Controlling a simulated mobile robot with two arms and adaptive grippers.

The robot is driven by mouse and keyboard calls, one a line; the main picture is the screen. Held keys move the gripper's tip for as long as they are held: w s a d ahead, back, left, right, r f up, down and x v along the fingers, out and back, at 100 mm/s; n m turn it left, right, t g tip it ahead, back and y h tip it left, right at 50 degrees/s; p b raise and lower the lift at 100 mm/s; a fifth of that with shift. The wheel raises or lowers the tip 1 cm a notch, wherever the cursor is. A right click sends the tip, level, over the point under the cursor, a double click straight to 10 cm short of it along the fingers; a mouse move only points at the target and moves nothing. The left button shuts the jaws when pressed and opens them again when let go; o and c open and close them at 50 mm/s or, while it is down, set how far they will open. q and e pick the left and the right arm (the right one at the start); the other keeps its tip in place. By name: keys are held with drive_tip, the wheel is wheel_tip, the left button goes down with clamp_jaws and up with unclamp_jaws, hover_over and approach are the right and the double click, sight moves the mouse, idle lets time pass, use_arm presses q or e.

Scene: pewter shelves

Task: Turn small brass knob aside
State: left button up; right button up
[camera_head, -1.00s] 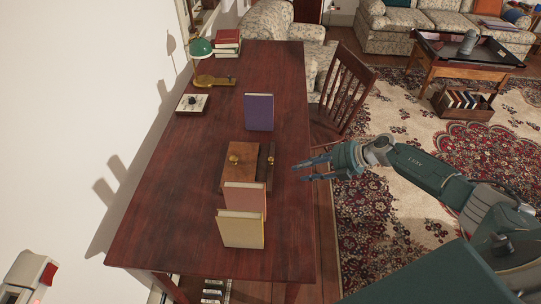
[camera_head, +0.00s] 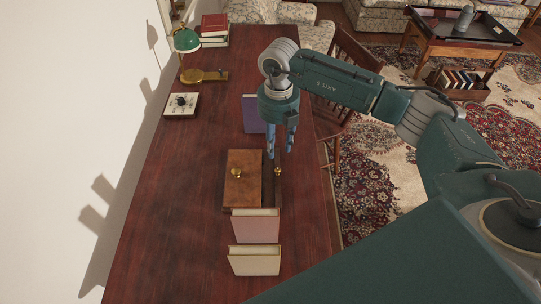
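A small brass knob (camera_head: 278,171) sits on a narrow dark strip along the right side of a brown wooden box (camera_head: 244,192) on the desk. A larger brass knob (camera_head: 236,173) stands on the box's lid. My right gripper (camera_head: 280,153) points down just beyond the small knob, its blue fingers apart with nothing seen between them. In the picture the fingertips end slightly above the small knob; I cannot tell their exact height. My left gripper is not in view.
A purple book (camera_head: 251,114) stands behind the box, partly hidden by my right gripper. A pink book (camera_head: 255,226) and a cream book (camera_head: 254,260) stand in front. A green lamp (camera_head: 187,41) and a dial box (camera_head: 181,104) are at the left. The desk's left (camera_head: 165,210) is clear.

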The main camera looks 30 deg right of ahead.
sight(278, 169)
drive_tip(key=f, duration=0.1)
drive_tip(key=s+f, duration=0.1)
drive_tip(key=f+p, duration=0.1)
drive_tip(key=shift+s+f, duration=0.1)
drive_tip(key=shift+s, duration=0.2)
wheel_tip(278, 169, down, 3)
drive_tip(key=shift+w+f+p, duration=0.15)
drive_tip(key=shift+p, duration=0.3)
wheel_tip(278, 169, down, 4)
drive_tip(key=shift+w+r, duration=0.15)
drive_tip(key=shift+r, duration=0.05)
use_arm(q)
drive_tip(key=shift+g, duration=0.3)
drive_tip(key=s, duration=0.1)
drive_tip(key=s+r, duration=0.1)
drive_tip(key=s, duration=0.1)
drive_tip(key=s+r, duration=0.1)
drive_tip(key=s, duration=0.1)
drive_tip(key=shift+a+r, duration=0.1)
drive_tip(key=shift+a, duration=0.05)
use_arm(e)
clamp_jaws()
